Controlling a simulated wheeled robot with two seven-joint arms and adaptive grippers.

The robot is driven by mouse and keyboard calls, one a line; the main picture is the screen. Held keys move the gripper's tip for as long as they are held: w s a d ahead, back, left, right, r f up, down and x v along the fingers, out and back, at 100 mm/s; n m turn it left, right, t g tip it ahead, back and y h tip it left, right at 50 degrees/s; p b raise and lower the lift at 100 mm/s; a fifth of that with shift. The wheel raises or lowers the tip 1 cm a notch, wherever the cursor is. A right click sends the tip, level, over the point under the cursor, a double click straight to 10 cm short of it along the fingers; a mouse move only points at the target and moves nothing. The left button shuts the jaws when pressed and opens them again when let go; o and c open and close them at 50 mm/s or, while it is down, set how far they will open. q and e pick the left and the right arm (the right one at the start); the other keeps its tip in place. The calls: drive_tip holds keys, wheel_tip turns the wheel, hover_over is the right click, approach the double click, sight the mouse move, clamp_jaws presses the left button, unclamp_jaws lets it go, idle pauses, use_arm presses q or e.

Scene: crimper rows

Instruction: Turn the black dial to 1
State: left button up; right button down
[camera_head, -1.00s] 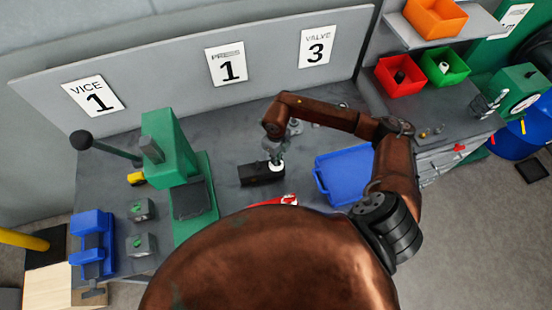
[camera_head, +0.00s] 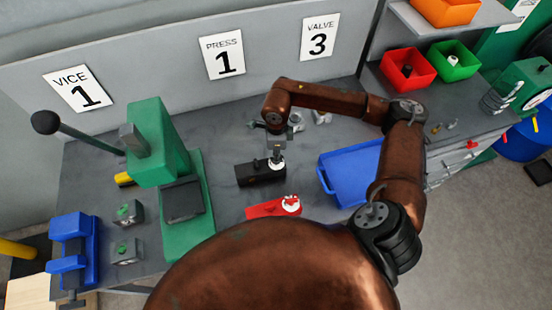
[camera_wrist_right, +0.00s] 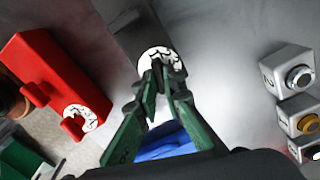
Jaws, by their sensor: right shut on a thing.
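The black dial unit (camera_head: 250,176) is a dark block on the bench, with a round white number face (camera_head: 278,166) at its right end. My right gripper (camera_head: 276,158) points down onto that end. In the right wrist view the gripper (camera_wrist_right: 160,72) is shut on the dark knob in the middle of the white face (camera_wrist_right: 146,66); its fingers hide part of the numbers. I cannot read which number the dial is set to. My left gripper is not in view.
A red dial unit (camera_head: 264,209) with a white face lies just in front; it also shows in the right wrist view (camera_wrist_right: 42,62). A blue tray (camera_head: 350,193) is to the right, a green press (camera_head: 160,150) to the left. Small button boxes (camera_wrist_right: 285,70) show at the wrist view's right.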

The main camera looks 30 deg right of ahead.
drive_tip(key=shift+n+b, duration=0.35)
drive_tip(key=shift+n, duration=0.05)
drive_tip(key=c, duration=2)
unclamp_jaws()
drive_tip(key=shift+c, duration=0.2)
drive_tip(key=shift+r, duration=0.1)
wheel_tip(320, 180, up, 12)
